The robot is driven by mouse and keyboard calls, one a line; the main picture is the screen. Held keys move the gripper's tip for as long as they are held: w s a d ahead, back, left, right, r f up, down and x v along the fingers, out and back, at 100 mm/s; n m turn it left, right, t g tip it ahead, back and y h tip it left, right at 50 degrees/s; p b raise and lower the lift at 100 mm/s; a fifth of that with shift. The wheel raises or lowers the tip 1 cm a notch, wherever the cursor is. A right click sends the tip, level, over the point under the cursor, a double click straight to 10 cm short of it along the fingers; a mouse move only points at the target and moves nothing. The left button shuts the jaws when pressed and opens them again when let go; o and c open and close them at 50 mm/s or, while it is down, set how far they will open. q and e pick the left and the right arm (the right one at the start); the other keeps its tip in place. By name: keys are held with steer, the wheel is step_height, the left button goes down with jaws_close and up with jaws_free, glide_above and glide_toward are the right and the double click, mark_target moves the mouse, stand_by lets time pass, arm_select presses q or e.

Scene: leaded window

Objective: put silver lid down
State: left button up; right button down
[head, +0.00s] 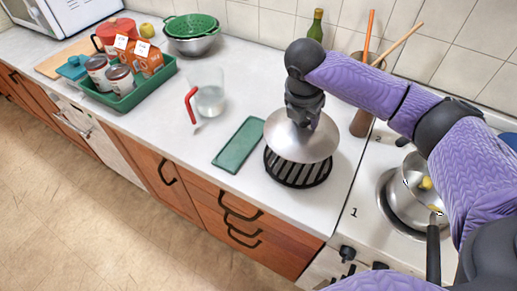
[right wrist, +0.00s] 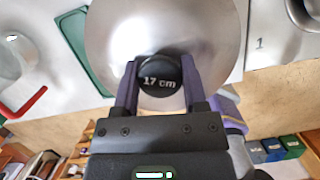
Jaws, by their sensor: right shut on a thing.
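The silver lid (head: 298,142) is a shiny dome above a black slatted trivet (head: 297,174) on the white counter. From the head view I cannot tell whether it touches the trivet. My right gripper (head: 303,112) comes down from above and is shut on the lid's knob. In the right wrist view the black knob (right wrist: 160,82), marked "17 cm", sits between the two fingers of the gripper (right wrist: 160,90), with the lid (right wrist: 205,38) spreading behind it. My left gripper is not in view.
A green flat tray (head: 239,145) lies left of the trivet. A clear jug (head: 208,95) with a red handle stands farther left. A steel pan (head: 412,195) with yellow pieces sits on the stove at right. A wooden holder (head: 362,122) with utensils stands behind.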

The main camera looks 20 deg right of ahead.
steer(key=f, duration=0.3)
steer(key=f+b, duration=0.1)
steer(key=f, duration=0.1)
steer(key=f+b, duration=0.1)
steer(key=f, duration=0.2)
steer(key=shift+s+d+f, duration=0.1)
steer(key=shift+d+f, duration=0.15)
steer(key=shift+f, duration=0.1)
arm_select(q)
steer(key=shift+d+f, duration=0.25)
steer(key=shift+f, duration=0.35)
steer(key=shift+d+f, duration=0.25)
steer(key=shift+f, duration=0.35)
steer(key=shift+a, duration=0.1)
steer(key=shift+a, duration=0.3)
arm_select(e)
steer(key=shift+c, duration=0.7)
jaws_free()
